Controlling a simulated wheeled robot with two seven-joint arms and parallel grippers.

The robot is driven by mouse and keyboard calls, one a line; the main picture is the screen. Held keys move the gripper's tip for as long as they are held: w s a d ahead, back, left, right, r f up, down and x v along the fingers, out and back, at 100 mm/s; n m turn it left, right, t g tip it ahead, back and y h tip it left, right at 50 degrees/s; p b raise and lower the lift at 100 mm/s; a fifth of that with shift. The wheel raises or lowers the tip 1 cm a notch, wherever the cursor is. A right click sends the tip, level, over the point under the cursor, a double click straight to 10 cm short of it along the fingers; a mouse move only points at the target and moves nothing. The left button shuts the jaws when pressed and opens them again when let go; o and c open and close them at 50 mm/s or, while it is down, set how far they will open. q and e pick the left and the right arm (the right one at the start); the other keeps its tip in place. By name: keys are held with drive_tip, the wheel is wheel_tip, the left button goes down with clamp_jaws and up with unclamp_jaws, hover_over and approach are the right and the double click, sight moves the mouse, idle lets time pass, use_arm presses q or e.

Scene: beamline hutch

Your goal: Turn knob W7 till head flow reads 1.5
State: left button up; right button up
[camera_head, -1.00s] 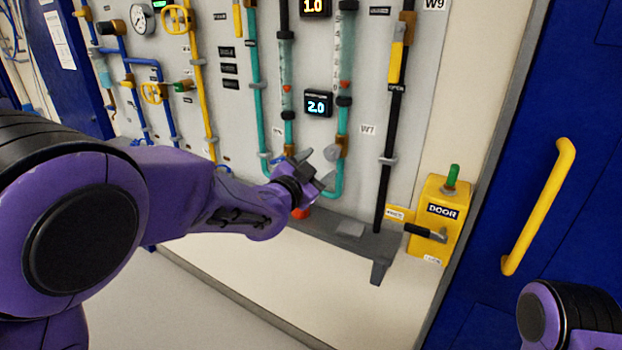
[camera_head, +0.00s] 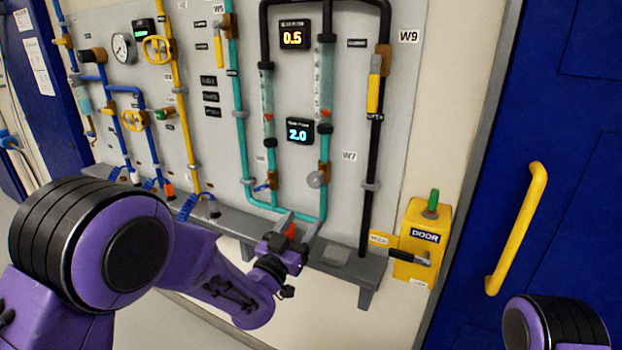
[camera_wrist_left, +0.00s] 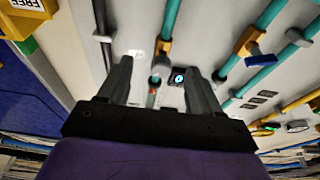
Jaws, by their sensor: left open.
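Knob W7 is a grey round knob (camera_head: 315,179) on a brass valve of the right teal pipe, beside the W7 label (camera_head: 349,156). My left gripper (camera_head: 298,225) is open and empty, below the knob and apart from it. In the left wrist view the knob (camera_wrist_left: 160,68) shows between the open fingers, farther off. The upper display (camera_head: 294,36) reads 0.5 in orange; the lower display (camera_head: 299,131) reads 2.0 in pale blue. Their captions are too small to read surely. My right gripper is out of view.
A grey ledge (camera_head: 340,262) runs under the panel. A blue-handled valve (camera_head: 262,187) is left of the knob, a black pipe (camera_head: 370,155) right. A yellow DOOR box (camera_head: 423,240) and blue door (camera_head: 560,130) stand farther right.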

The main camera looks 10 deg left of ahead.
sight(313, 184)
use_arm(q)
drive_tip(key=shift+n+t, duration=0.8)
drive_tip(key=w+r+p, duration=0.1)
drive_tip(key=w+r, duration=0.1)
drive_tip(key=w+d+r+p, duration=0.1)
drive_tip(key=w+r+p, duration=0.1)
drive_tip(key=w, duration=0.1)
drive_tip(key=w+d+r+p, duration=0.1)
drive_tip(key=w+r, duration=0.2)
drive_tip(key=shift+w, duration=0.2)
drive_tip(key=shift+w+f, duration=0.1)
drive_tip(key=c, duration=1)
drive_tip(key=shift+f+m+b, duration=0.25)
drive_tip(key=shift+m+b, duration=0.35)
drive_tip(key=shift+b, duration=0.1)
drive_tip(key=shift+c, duration=0.2)
drive_tip(key=shift+m+h+b, duration=0.3)
drive_tip(key=shift+m+b, duration=0.05)
drive_tip(key=shift+m, duration=0.05)
drive_tip(key=shift+r, duration=0.25)
